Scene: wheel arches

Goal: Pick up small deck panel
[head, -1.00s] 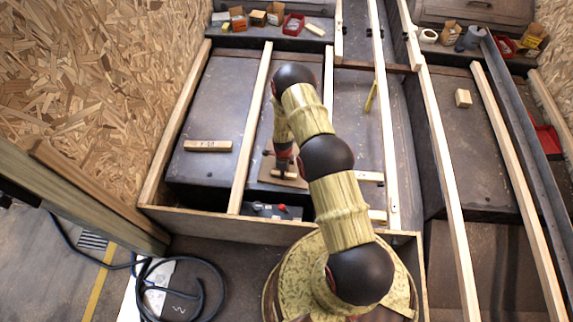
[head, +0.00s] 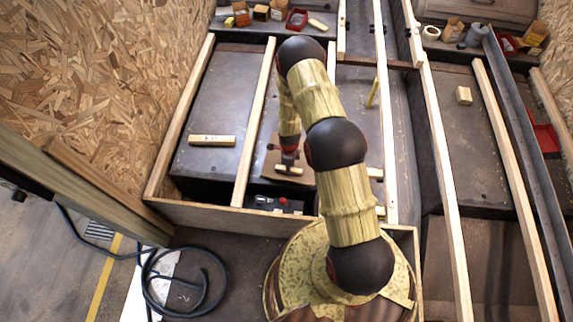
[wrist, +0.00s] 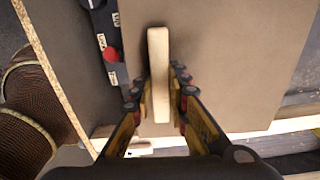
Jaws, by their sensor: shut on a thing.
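The small deck panel (head: 271,163) is a flat brown board with a pale wooden strip on top; it lies between two long pale beams in the head view. It fills much of the wrist view (wrist: 225,75). My gripper (head: 289,166) points down at it. In the wrist view, my gripper (wrist: 159,82) has its fingers on both sides of the pale strip (wrist: 158,55) and is shut on it. My arm hides the panel's right part in the head view. I cannot tell whether the panel is clear of its support.
A black box with a red button (head: 283,200) sits in the dark opening in front of the panel. A labelled wooden block (head: 211,140) lies on the deck to the left. Long beams (head: 254,125) flank the work spot. Small boxes stand at the back.

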